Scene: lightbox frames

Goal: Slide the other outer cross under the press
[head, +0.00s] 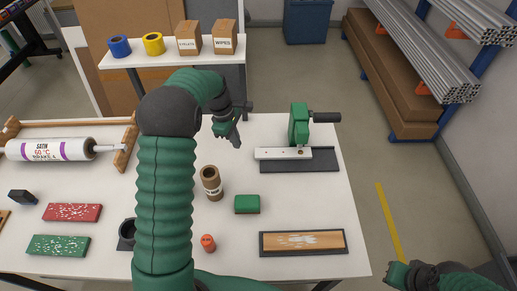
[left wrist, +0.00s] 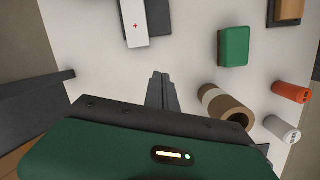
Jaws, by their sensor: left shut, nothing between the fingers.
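The green press (head: 299,124) with its black handle stands at the right of the white table. A white strip (head: 270,154) lies on the press's dark base (head: 325,162), its left end sticking out past the base. One small red cross shows on the strip (left wrist: 135,27) in the left wrist view; the rest of the strip is cut off there. The press head hides part of the strip in the head view. My left gripper (head: 236,141) is shut and empty, above the table left of the strip and apart from it. My right gripper (head: 398,274) is at the lower right, off the table; its fingers are unclear.
A brown roll (head: 211,184), a green block (head: 247,204), an orange cylinder (head: 208,243) and a framed wooden board (head: 303,255) are on the near part of the table. A shelf (head: 178,50) with tape and boxes stands behind.

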